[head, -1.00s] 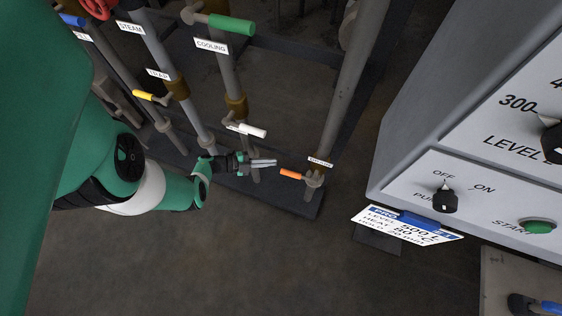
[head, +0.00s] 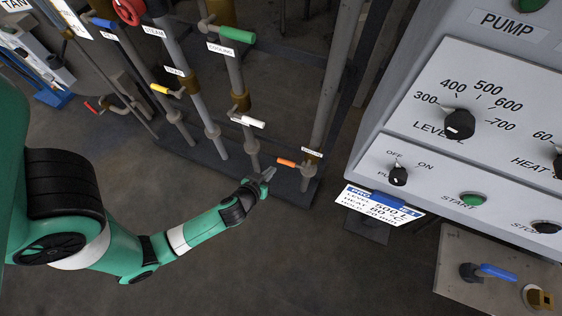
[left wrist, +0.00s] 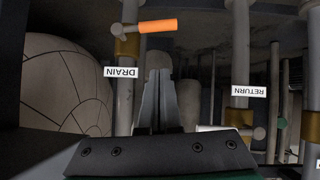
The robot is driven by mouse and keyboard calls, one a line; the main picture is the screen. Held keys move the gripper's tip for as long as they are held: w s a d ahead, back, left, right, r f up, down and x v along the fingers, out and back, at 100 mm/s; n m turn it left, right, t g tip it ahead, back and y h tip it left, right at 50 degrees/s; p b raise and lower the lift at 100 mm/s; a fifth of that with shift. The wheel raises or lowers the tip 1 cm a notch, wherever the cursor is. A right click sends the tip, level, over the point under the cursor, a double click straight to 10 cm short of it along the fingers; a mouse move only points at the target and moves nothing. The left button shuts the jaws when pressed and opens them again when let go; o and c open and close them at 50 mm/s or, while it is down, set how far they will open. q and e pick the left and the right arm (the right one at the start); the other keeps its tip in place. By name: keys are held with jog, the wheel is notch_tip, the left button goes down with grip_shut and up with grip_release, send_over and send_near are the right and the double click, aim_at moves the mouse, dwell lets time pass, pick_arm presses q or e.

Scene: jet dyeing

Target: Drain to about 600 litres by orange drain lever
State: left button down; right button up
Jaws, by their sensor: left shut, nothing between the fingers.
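The orange drain lever (head: 287,162) sticks out to the left from its valve on the drain pipe, below the small DRAIN label (head: 312,154). It also shows in the left wrist view (left wrist: 158,26), upside down, above the DRAIN label (left wrist: 121,72). My left gripper (head: 269,173) is shut and empty, just left of and slightly below the lever, apart from it. In the left wrist view its closed fingers (left wrist: 159,75) point toward the lever with a gap. The LEVEL dial (head: 459,124) is on the panel at right. My right gripper is not in view.
A white lever (head: 248,121) sits left of the drain pipe. Yellow (head: 160,88), green (head: 237,34) and blue (head: 102,22) levers are on other pipes. The control cabinet with a level card (head: 380,206) stands at right. The floor in front is clear.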

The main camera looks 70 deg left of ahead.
pick_arm(q)
jog(key=b, duration=0.4)
send_over(283, 163)
jog(key=s+d, duration=0.2)
notch_tip(283, 163, down, 6)
jog(key=f+b, duration=0.1)
jog(key=w+f+b, duration=0.1)
jog(key=f, duration=0.1)
jog(key=shift+w+a+f+b, duration=0.15)
jog(key=shift+w+a+b, duration=0.05)
jog(key=shift+b, duration=0.2)
